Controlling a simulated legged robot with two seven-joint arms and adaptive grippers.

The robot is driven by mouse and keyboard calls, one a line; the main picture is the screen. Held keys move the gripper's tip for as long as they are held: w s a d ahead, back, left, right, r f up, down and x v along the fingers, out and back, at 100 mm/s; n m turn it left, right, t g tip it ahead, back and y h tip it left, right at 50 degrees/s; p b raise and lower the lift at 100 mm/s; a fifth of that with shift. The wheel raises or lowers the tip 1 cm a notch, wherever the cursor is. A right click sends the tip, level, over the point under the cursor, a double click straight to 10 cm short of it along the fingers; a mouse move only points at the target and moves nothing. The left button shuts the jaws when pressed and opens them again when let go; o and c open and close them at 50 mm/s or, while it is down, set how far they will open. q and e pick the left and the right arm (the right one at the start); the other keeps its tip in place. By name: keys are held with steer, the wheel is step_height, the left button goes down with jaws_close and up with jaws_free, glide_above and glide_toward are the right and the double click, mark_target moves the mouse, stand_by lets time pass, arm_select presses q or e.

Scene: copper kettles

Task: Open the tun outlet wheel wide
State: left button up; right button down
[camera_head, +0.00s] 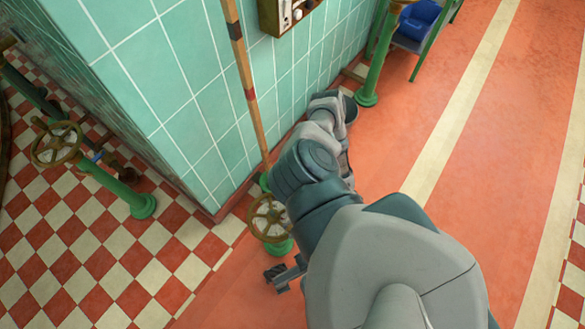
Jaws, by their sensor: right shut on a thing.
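Two brown spoked handwheels on green stands show. One handwheel (57,145) is at the left, by dark pipes, with its rim in full view. The other handwheel (268,217) is in the middle, close to the tiled wall's corner, its right side partly covered by my right arm. I cannot tell from any label which one is the tun outlet wheel. My right gripper (284,273) shows only in part, just below the middle wheel, dark grey and mostly behind my arm. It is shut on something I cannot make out. My left gripper is not in view.
A green tiled wall (180,70) juts out between the wheels. A green pedestal (368,97) and a stand with a blue thing (420,18) are behind. Open red floor (500,150) lies right.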

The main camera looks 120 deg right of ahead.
steer(key=shift+w+d, duration=0.1)
steer(key=shift+d, duration=0.25)
stand_by(0.5)
steer(key=c, duration=0.9)
jaws_free()
steer(key=shift+s+f, duration=0.1)
steer(key=shift+s, duration=0.45)
steer(key=s+d, duration=0.2)
steer(key=s, duration=0.9)
